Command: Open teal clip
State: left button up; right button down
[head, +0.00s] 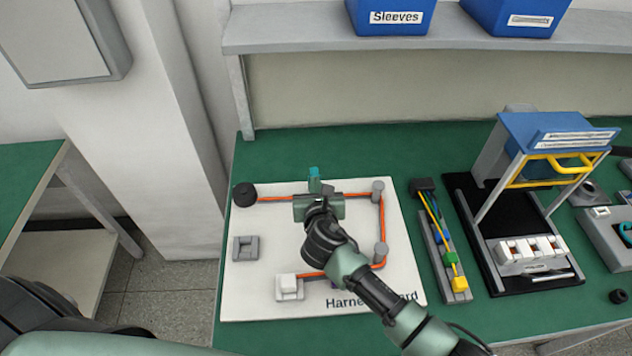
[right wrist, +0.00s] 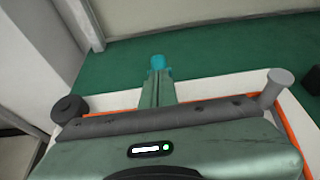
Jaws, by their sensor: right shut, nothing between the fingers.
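The teal clip (head: 313,172) is at the back of the white harness board, along the upper run of the orange cable. It also shows as a small teal piece (right wrist: 157,62) just beyond my fingertips in the right wrist view. My right gripper (head: 315,187) is over the board at the clip, and its body hides the clip's lower part. Its fingers (right wrist: 157,75) are shut together with nothing between them. I cannot tell whether the fingertips touch the clip or whether the clip is open. My left gripper is out of view.
The orange cable (head: 384,222) runs around grey posts (head: 378,190) on the harness board (head: 400,285). A black round piece (head: 245,194) and grey holder (head: 245,248) are at left. A rail with coloured connectors (head: 453,258) and a blue-topped fixture (head: 550,135) stand to the right.

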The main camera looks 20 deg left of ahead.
aim_at(314, 169)
jog(key=shift+w+a+r+p, duration=0.35)
jog(key=shift+w+r+p, duration=0.35)
jog(key=shift+w, duration=0.15)
jog(key=shift+w+a+r+p, duration=0.2)
jog(key=shift+w+a+p, duration=0.1)
jog(key=shift+w, duration=0.5)
jog(key=v, duration=0.7)
jog(key=shift+s+r+p, duration=0.2)
jog(key=shift+s+p, duration=0.15)
jog(key=shift+d+f, duration=0.1)
